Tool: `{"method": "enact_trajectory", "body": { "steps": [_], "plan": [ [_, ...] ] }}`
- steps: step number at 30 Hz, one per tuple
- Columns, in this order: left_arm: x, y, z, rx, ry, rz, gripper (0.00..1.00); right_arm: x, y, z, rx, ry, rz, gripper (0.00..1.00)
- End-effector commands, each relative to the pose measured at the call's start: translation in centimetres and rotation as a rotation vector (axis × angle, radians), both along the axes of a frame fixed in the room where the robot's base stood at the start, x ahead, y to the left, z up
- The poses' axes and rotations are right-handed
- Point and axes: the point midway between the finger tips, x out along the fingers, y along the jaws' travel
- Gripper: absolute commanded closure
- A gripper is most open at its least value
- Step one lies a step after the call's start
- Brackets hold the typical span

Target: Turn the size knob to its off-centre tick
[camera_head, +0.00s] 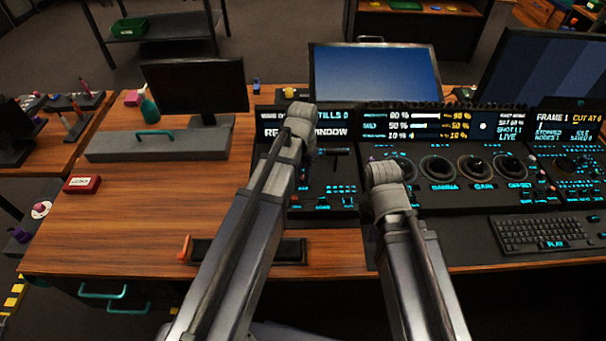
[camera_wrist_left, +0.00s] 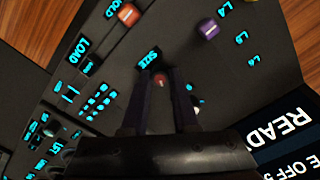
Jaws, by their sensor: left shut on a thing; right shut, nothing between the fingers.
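The size knob (camera_wrist_left: 160,80) is a small reddish knob in the left wrist view, just below the glowing SIZE label (camera_wrist_left: 149,59) on the dark panel. My left gripper (camera_wrist_left: 163,76) has its two dark fingers on either side of the knob, shut on it. The fingers partly cover the knob and its ticks, so I cannot read its angle. In the head view my left wrist hides the knob. My right gripper (camera_head: 384,174) is over the panel to the right, shut and empty; its fingertips are hidden under the wrist.
In the left wrist view an orange knob (camera_wrist_left: 128,14) and a purple knob (camera_wrist_left: 208,29) stand near the size knob. Several trackball rings (camera_head: 438,168) line the panel right of my right gripper. A keyboard (camera_head: 540,232) lies at the front right. Open wood (camera_head: 140,225) is left.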

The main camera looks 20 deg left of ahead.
Motion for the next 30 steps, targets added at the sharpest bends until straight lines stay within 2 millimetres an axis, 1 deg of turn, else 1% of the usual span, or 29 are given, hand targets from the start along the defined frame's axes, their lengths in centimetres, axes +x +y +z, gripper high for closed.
{"method": "enact_trajectory", "body": {
  "steps": [6, 15, 21, 30],
  "plan": [
    [-0.02, -0.01, -0.01, 0.000, 0.000, -0.204, 1.00, 0.00, 0.00, -0.01, 0.000, 0.000, 0.000, 1.00],
    [-0.02, -0.03, -0.01, 0.000, 0.000, -0.439, 1.00, 0.00, 0.00, -0.01, 0.000, 0.000, 0.000, 1.00],
    [-0.02, -0.03, -0.01, 0.000, 0.000, -0.548, 1.00, 0.00, 0.00, -0.01, 0.000, 0.000, 0.000, 1.00],
    [-0.04, -0.04, -0.01, 0.000, 0.000, -0.627, 1.00, 0.00, 0.00, -0.01, 0.000, 0.000, 0.000, 1.00]
  ]
}}
